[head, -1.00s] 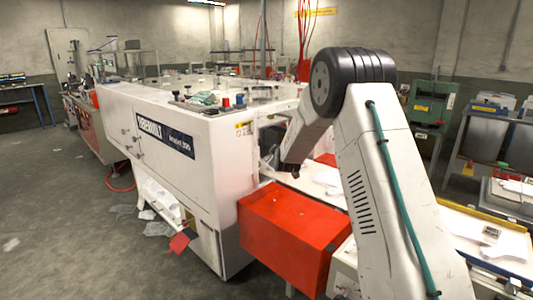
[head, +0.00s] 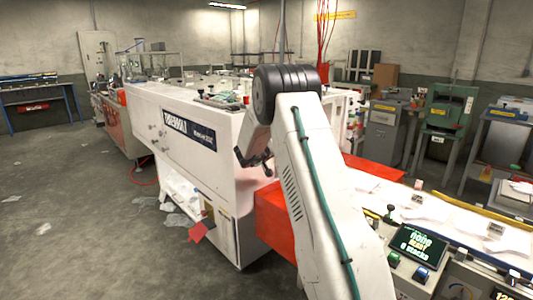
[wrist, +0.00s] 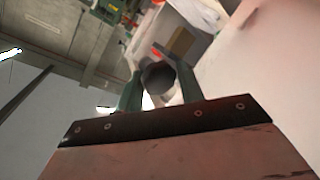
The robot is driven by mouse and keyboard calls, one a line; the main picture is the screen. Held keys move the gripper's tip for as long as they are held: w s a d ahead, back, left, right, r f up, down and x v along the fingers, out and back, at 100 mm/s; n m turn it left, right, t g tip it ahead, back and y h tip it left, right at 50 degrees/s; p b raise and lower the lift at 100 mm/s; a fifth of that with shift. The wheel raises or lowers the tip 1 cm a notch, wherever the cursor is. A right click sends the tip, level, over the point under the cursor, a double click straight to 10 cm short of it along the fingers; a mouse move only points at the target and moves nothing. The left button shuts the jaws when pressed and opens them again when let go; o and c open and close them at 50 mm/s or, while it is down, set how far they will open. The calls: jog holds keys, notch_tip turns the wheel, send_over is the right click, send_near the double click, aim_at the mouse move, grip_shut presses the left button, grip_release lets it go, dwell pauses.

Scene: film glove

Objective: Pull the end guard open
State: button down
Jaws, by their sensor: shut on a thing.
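The end guard seems to be the pale, pinkish panel (head: 262,184) at the near right end of the white machine (head: 190,150); its edges are partly hidden by my arm. My gripper (head: 264,158) is at this end of the machine, beside the panel. In the wrist view, my gripper (wrist: 158,90) has its two greenish fingers closed on a round grey handle (wrist: 158,76), seen nearly end-on. A broad pale surface (wrist: 265,65) lies close on the right there. I cannot tell how far the guard stands open.
A red box-like cover (head: 275,215) is just below and behind my arm. A control panel with a lit screen (head: 415,245) stands at the right. Crumpled white scraps (head: 180,195) lie by the machine's left side. The floor (head: 80,240) at left is mostly clear.

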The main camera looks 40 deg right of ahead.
jog(key=shift+w+a+f, duration=0.15)
jog(key=shift+w+a, duration=0.25)
jog(key=shift+a, duration=0.25)
jog(key=c, duration=1.3)
grip_release()
jog(key=o, duration=0.3)
jog(key=shift+d+f, duration=0.15)
jog(key=shift+f, duration=0.05)
jog(key=v, duration=0.7)
jog(key=shift+s+a+r, duration=0.2)
jog(key=shift+a+r, duration=0.05)
jog(key=shift+a, duration=0.05)
